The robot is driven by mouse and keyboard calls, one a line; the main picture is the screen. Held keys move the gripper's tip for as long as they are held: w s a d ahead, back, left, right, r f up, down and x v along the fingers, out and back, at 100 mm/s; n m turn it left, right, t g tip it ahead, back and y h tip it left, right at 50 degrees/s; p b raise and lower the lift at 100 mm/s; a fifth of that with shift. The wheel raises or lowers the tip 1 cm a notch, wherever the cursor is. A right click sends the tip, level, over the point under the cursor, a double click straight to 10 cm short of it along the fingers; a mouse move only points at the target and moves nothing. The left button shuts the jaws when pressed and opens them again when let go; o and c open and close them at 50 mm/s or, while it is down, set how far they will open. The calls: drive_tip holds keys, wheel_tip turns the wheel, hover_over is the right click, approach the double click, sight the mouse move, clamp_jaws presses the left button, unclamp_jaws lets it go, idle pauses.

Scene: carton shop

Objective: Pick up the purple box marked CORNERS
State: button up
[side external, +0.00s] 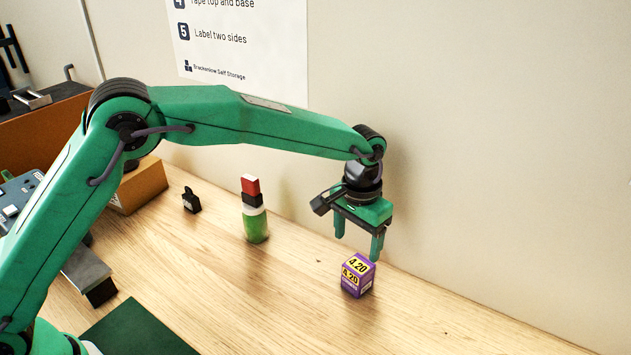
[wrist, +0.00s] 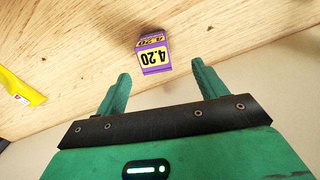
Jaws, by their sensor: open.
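A small purple box (side external: 358,279) with yellow panels reading 4.20 stands on the wooden table in the side view. In the wrist view the purple box (wrist: 153,54) lies beyond the fingertips, roughly between their lines. The word CORNERS cannot be read on the faces that show. My gripper (side external: 358,240) is open and empty above the box, its fingers pointing down and apart from it. Both green fingers also show in the wrist view (wrist: 160,78), with a gap between them.
A green bottle-like item (side external: 255,222) with a red and black top stands left of the box. A small black object (side external: 191,200) and a brown carton (side external: 138,186) are further left. A wall stands behind. The table right of the box is clear. A yellow item (wrist: 18,90) shows in the wrist view.

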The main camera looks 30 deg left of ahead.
sight(359, 264)
drive_tip(key=shift+d+f, duration=0.45)
drive_tip(key=shift+f, duration=1.4)
drive_tip(key=shift+f, duration=2.6)
drive_tip(key=c, duration=1.1)
